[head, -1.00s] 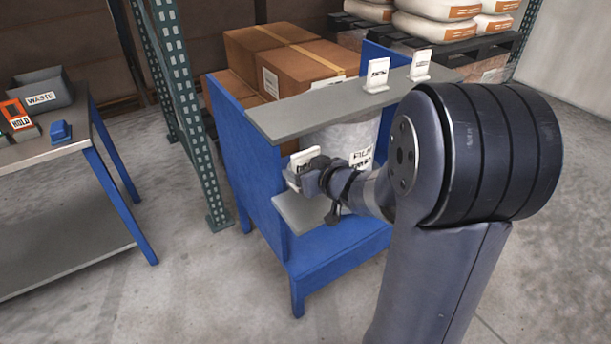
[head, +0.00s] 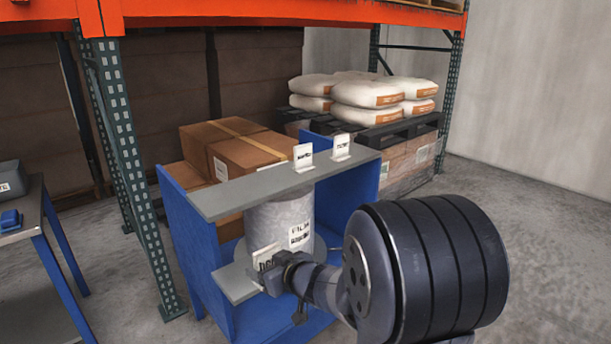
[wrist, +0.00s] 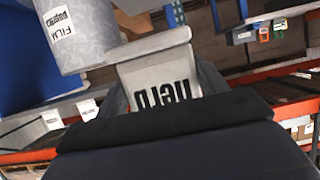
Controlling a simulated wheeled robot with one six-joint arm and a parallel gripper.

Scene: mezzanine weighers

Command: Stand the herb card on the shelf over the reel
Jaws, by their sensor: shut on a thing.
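The herb card (head: 264,257) is a small white card, and my gripper (head: 283,266) is shut on it. In the wrist view the card (wrist: 165,80) shows bold dark lettering upside down, with a bent flange at its far edge. In the head view the card is in front of the lower left of the reel (head: 278,218), a grey cylinder with a FILM label. The reel also shows in the wrist view (wrist: 90,25). The grey shelf (head: 235,193) spans above the reel, higher than the card. My gripper's fingertips are partly hidden.
Two white cards (head: 303,160) (head: 341,148) stand upright on the shelf's middle and right; its left part is bare. The blue stand's side panel (head: 185,235) bounds the left. A lower grey ledge (head: 235,284) lies below the card. Brown boxes (head: 235,150) are behind.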

